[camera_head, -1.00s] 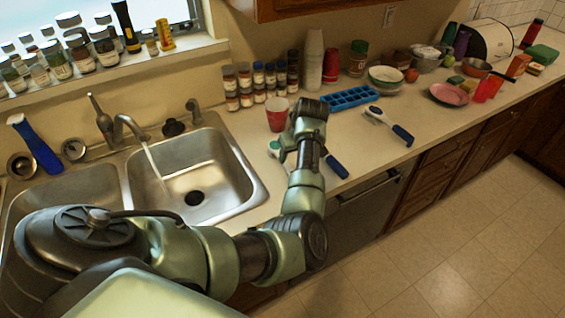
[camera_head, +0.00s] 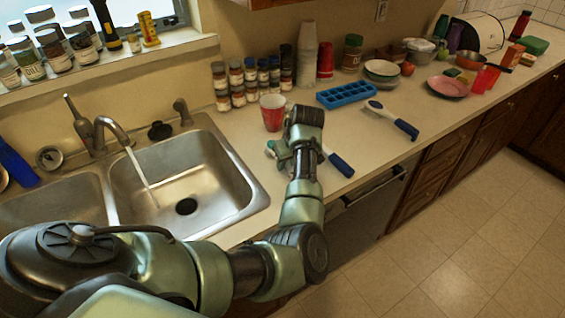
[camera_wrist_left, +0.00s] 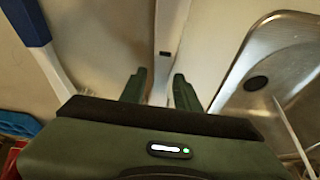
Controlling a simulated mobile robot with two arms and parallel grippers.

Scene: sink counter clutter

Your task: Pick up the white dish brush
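A brush with a blue handle (camera_head: 340,165) lies on the counter right of the sink, its head end mostly hidden behind my left arm. Its white neck (camera_wrist_left: 54,72) and blue handle show at the left of the left wrist view. A second brush with a white head (camera_head: 374,107) and dark blue handle lies farther right, clear of the arm. My left gripper (camera_wrist_left: 158,82) is low over the counter between the near brush and the sink. The near brush is beside the fingers. My right gripper is not in view.
A red cup (camera_head: 272,112) stands just behind my left wrist. A blue ice tray (camera_head: 346,95) lies behind the brushes. The steel sink (camera_head: 236,208) with running tap is at left. Spice jars (camera_head: 237,85) line the wall. The counter between the two brushes is clear.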

